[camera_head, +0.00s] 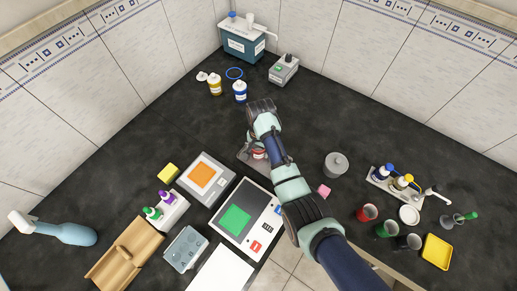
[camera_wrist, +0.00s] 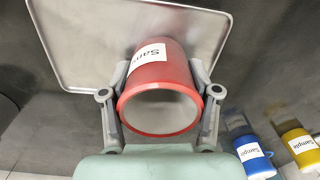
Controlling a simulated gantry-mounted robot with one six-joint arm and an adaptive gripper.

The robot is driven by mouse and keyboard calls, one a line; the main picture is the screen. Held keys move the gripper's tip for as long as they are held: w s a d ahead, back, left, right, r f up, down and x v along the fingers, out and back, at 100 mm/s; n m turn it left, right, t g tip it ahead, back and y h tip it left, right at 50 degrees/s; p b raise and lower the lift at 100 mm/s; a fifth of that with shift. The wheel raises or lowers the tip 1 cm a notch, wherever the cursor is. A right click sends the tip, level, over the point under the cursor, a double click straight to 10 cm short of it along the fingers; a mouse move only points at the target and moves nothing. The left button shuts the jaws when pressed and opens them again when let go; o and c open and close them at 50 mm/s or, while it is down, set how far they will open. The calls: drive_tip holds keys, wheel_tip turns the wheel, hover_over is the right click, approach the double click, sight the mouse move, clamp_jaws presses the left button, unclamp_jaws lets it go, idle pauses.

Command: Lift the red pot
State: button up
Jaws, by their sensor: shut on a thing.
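The red pot (camera_wrist: 172,65) has a white "Sample" label and a pale inside, with its open rim facing the wrist camera. My gripper (camera_wrist: 160,80) is shut on it, one finger on each side of its wall. In the head view a bit of the red pot (camera_head: 259,154) shows beneath my arm, which hides most of it. The pot is over a grey metal tray (camera_wrist: 75,45). I cannot tell whether its base touches the tray.
A separate red cup (camera_head: 367,213) stands farther right.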

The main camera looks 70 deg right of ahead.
wheel_tip(320, 180, up, 20)
drive_tip(key=p, duration=0.9)
drive_tip(key=shift+r+p, duration=0.15)
drive_tip(key=shift+p, duration=0.65)
drive_tip(key=shift+f, duration=0.2)
